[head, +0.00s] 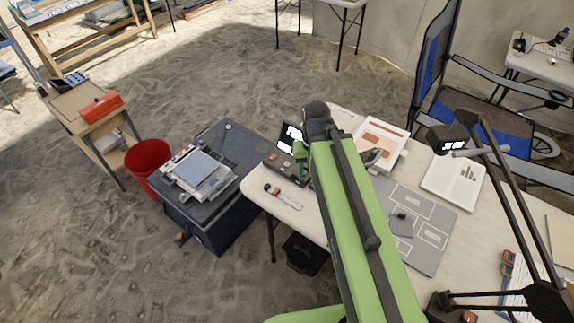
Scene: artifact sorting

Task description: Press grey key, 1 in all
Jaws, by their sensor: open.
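A small dark device (283,177) with a lit white display (290,140) stands at the left end of the white table. Small keys show on its top, one reddish (273,157) and one paler, greyish one (286,163); they are too small to tell well. My green arm reaches up from the bottom of the head view. My gripper (302,158) is at the right side of the device, close to its keys. The jaws are open and mostly hidden by the arm, and I see nothing held. I cannot tell whether it touches the device. The device's right part is hidden.
Left stand a dark case (215,235) and a red bin (148,157).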

